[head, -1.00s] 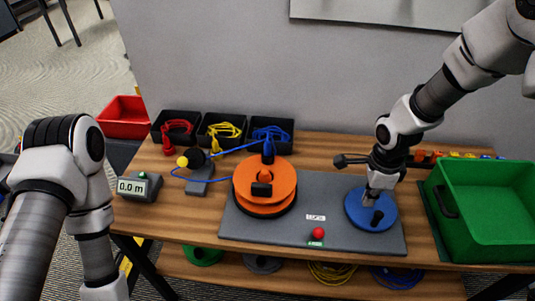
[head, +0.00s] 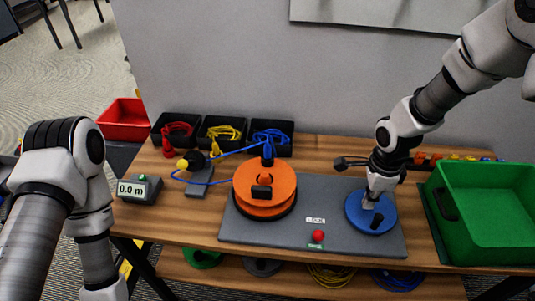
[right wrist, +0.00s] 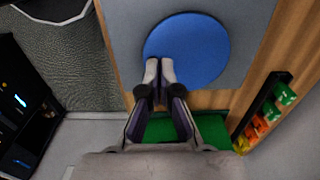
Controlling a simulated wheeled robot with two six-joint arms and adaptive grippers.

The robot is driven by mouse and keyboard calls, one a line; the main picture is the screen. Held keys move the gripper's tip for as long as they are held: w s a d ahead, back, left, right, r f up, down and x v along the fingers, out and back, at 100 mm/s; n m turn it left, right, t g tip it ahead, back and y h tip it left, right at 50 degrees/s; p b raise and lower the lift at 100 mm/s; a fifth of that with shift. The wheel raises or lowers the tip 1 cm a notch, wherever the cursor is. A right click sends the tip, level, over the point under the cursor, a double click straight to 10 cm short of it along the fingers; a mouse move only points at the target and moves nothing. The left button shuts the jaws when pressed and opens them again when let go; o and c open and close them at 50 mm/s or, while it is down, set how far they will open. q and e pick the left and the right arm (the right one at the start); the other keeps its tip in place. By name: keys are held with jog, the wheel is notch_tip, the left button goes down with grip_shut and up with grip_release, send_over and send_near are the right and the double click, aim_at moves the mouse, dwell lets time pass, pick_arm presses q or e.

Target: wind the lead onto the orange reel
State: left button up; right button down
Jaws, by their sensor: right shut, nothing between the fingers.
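The orange reel (head: 265,186) lies flat on a grey base plate (head: 318,188), with a dark block on its top. A blue crank disc (head: 386,212) with a black knob (head: 376,222) sits at the plate's right. My right gripper (head: 368,203) is shut and empty over this disc, beside the knob. In the right wrist view its fingertips (right wrist: 159,70) overlap the disc's edge. Contact is unclear. My left gripper is out of view.
A meter reading 0.0 m (head: 138,190) stands at the left. A red button (head: 318,236) is on the plate's front. Bins of red, yellow and blue cable (head: 270,149) stand behind. A green crate (head: 488,238) stands close right of my right gripper.

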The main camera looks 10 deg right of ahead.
aim_at(360, 221)
jog(key=shift+f, duration=0.15)
jog(key=shift+f+b, duration=2.3)
jog(key=shift+f, duration=0.55)
